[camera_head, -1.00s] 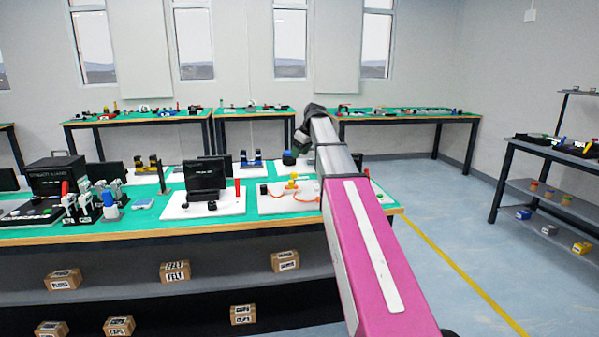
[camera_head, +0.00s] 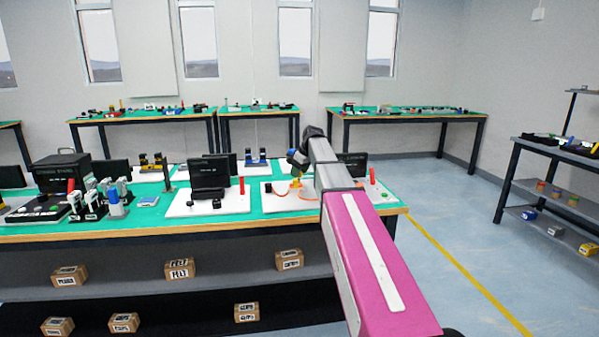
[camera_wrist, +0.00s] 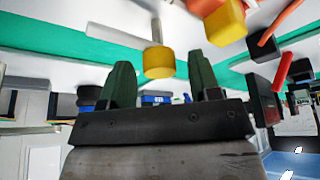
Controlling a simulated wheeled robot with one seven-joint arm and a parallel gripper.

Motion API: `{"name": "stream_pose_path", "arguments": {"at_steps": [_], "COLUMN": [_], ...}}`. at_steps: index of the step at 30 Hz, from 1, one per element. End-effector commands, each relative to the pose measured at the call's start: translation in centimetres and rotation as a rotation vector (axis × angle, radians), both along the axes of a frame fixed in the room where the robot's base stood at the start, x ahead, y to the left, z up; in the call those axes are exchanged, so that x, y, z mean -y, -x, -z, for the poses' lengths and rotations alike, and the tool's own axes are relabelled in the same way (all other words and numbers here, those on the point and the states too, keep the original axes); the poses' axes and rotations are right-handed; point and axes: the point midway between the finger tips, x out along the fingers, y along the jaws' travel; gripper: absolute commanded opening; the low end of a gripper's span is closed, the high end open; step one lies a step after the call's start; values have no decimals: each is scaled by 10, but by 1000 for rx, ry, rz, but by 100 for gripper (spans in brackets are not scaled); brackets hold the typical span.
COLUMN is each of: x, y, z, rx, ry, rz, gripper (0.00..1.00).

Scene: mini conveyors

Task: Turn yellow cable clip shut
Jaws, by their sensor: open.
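The yellow cable clip (camera_head: 296,184) stands on a white board (camera_head: 275,203) at the right end of the near bench, with an orange cable beside it. In the head view it is small and partly hidden by my arm. My gripper (camera_wrist: 160,61) is open, its two dark green fingers apart and empty. In the wrist view a yellow round piece (camera_wrist: 158,66) on a grey rod shows between and beyond the fingertips, and a yellow block (camera_wrist: 225,24) is up and to the right. I cannot tell which yellow piece is the clip's turning part, or whether a finger touches it.
An orange cable (camera_wrist: 283,72) runs at the right of the wrist view. Left of the board are a dark screen (camera_head: 209,178) and a red post (camera_head: 242,186); another red post (camera_head: 372,176) stands right of my arm. Floor right of the bench is clear.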

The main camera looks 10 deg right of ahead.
Motion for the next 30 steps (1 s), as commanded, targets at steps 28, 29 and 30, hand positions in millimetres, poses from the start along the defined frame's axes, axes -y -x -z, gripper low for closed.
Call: {"name": "stream_pose_path", "arguments": {"at_steps": [28, 29, 30], "x": [-1, -1, -1], "y": [1, 1, 1], "z": [0, 0, 0], "rx": [0, 1, 1], "ry": [0, 1, 0], "rz": [132, 152, 183], "gripper": [9, 9, 9]}}
